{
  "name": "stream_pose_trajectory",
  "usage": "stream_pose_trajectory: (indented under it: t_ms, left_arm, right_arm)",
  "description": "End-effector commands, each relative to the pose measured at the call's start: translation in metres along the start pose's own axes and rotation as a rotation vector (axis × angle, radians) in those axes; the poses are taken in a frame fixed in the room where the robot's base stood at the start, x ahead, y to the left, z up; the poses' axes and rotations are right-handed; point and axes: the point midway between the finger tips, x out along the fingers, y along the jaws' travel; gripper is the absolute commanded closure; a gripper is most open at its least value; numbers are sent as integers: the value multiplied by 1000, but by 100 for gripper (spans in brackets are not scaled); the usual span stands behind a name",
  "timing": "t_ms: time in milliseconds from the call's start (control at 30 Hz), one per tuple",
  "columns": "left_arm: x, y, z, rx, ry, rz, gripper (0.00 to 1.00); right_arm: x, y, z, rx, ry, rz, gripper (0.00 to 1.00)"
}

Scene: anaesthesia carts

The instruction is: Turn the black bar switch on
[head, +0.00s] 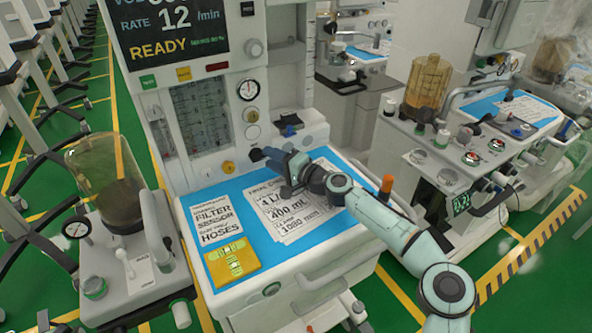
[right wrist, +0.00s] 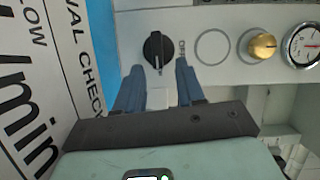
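The black bar switch (right wrist: 157,50) is a round black knob with a raised bar, on the light grey front panel in the right wrist view. Its bar runs roughly up and down in that picture. My right gripper (right wrist: 158,78) is open, with its two blue fingers apart and the switch just beyond the gap between their tips. I cannot tell whether either finger touches it. In the head view my right gripper (head: 268,157) is at the cart's panel and hides the switch. My left gripper is not in view.
An empty ring, a gold knob (right wrist: 262,46) and a gauge (right wrist: 302,45) line up beside the switch. Below the gripper is a blue worktop (head: 262,222) with printed sheets (head: 288,212) and a yellow packet (head: 232,262). A second cart (head: 420,150) stands at right.

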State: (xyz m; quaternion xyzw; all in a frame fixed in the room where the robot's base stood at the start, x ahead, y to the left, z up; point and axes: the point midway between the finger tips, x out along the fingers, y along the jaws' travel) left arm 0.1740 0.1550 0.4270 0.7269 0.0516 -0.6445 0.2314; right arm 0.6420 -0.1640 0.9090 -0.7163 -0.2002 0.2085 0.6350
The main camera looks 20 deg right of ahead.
Motion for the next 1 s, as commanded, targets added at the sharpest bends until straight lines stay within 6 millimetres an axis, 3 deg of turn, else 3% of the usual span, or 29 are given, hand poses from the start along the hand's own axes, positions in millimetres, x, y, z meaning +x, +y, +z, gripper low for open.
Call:
stream_pose_trajectory:
  t_ms: [300, 533, 700, 1000]
  left_arm:
    - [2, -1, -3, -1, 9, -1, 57]
    - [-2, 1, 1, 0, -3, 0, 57]
    - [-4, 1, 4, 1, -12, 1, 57]
    - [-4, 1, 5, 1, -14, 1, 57]
  right_arm:
    - [-61, 2, 0, -1, 1, 5, 62]
    - [-97, 1, 1, 0, -2, 3, 62]
    - [-110, 0, 2, -1, -3, 2, 62]
    - [-113, 0, 2, -1, -4, 1, 62]
